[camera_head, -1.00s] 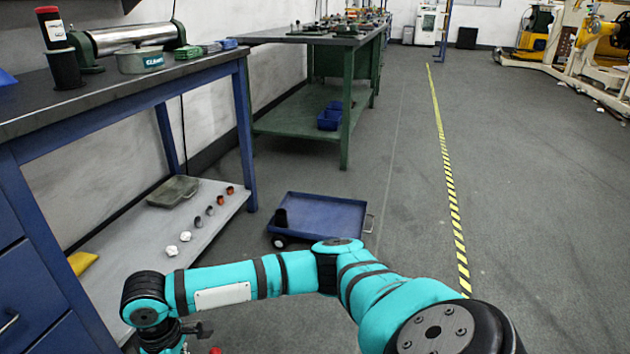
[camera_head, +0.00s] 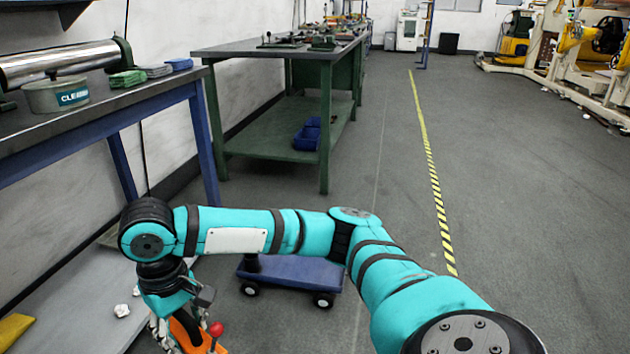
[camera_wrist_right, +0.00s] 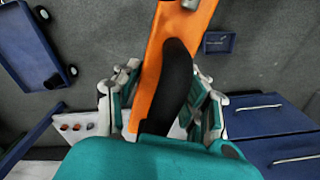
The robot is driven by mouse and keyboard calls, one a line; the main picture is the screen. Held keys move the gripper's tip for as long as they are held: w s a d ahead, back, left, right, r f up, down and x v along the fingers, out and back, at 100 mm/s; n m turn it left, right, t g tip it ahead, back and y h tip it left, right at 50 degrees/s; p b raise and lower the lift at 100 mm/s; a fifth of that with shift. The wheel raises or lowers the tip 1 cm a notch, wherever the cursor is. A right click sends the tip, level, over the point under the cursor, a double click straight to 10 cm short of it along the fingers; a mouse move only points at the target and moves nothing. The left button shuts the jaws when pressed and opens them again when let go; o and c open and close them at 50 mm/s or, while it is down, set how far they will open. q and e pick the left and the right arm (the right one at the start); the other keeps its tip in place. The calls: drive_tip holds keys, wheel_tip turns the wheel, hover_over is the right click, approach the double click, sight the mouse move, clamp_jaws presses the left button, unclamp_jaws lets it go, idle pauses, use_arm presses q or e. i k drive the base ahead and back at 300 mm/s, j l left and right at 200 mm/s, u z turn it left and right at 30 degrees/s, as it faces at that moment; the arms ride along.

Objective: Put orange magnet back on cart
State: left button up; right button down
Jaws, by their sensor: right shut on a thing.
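The orange magnet (camera_head: 188,338) hangs in my right gripper (camera_head: 182,308) at the bottom left of the head view, partly cut off, with a red ball knob (camera_head: 216,329) beside it. In the right wrist view the magnet (camera_wrist_right: 150,88) is a long orange body with a black curved handle (camera_wrist_right: 176,75). The fingers of my right gripper (camera_wrist_right: 165,88) are shut around it. The blue cart (camera_head: 300,272) stands on the floor behind my right forearm, which hides part of it. The cart also shows at the upper left of the wrist view (camera_wrist_right: 18,55). My left gripper is not in view.
A dark-topped workbench (camera_head: 95,115) with a low grey shelf (camera_head: 85,310) is at the left; crumpled white bits lie on the shelf. A green table (camera_head: 275,145) stands beyond. Blue drawers (camera_wrist_right: 270,115) are at the wrist view's right. The floor right of the cart is clear.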

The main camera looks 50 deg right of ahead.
sight(310, 266)
drive_tip(key=i+l+z, duration=0.1)
drive_tip(key=l, duration=0.45)
drive_tip(key=i+l+z, duration=0.1)
drive_tip(key=i+l, duration=0.25)
drive_tip(key=l, duration=0.15)
drive_tip(key=i+l+z, duration=0.1)
drive_tip(key=i+l, duration=0.15)
drive_tip(key=l, duration=0.25)
drive_tip(key=i+l+z, duration=0.1)
drive_tip(key=i+l, duration=0.15)
drive_tip(key=l, duration=0.2)
drive_tip(key=i+l+z, duration=0.1)
drive_tip(key=i+l, duration=0.2)
drive_tip(key=l, duration=0.15)
